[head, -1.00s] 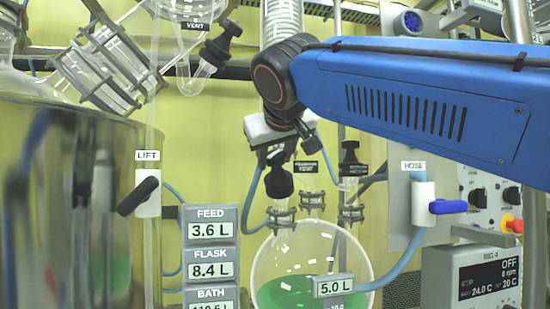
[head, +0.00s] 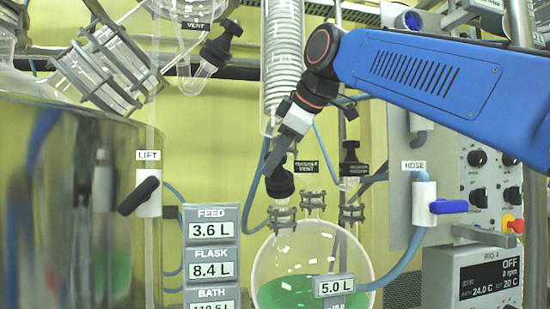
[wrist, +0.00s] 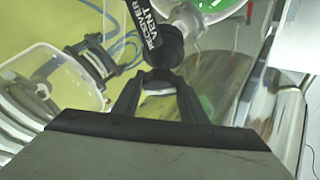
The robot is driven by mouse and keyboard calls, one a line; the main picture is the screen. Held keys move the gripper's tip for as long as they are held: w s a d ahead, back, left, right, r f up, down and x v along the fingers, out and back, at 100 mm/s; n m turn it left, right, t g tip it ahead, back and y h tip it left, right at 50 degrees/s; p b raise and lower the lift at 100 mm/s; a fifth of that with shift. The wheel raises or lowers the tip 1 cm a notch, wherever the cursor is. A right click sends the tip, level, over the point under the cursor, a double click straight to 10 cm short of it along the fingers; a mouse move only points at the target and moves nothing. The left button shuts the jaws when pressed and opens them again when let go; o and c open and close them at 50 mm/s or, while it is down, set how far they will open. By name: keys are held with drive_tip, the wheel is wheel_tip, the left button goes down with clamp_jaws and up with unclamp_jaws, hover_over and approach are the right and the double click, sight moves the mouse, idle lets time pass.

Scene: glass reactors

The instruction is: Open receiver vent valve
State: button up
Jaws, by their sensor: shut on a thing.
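The receiver vent valve has a black knob (head: 280,183) on the left neck of the round receiver flask (head: 275,262), which holds green liquid. A black "RECEIVER VENT" label (head: 306,167) is beside it. In the wrist view the black knob (wrist: 164,45) and its label (wrist: 146,25) are just ahead of the fingers. My gripper (head: 277,164) reaches down to the knob from the upper right. In the wrist view my gripper (wrist: 160,80) has its two dark fingers on either side of the knob's near end, shut on it. The fingers partly hide the grip.
A second black-capped neck (head: 351,165) stands to the right of the knob. The glass coil column (head: 283,65) rises behind. A lift valve (head: 147,195) and readout panels (head: 211,230) are at left. A blue-handled hose valve (head: 440,206) is at right.

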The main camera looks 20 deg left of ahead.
drive_tip(key=n+g, duration=0.2)
drive_tip(key=n, duration=0.1)
drive_tip(key=shift+n+h, duration=0.3)
drive_tip(key=shift+n+g+h, duration=0.5)
drive_tip(key=shift+n+g, duration=0.3)
drive_tip(key=shift+n, duration=0.5)
drive_tip(key=shift+f+n, duration=0.1)
drive_tip(key=shift+n, duration=0.3)
drive_tip(key=o, duration=1.1)
drive_tip(key=shift+c, duration=0.2)
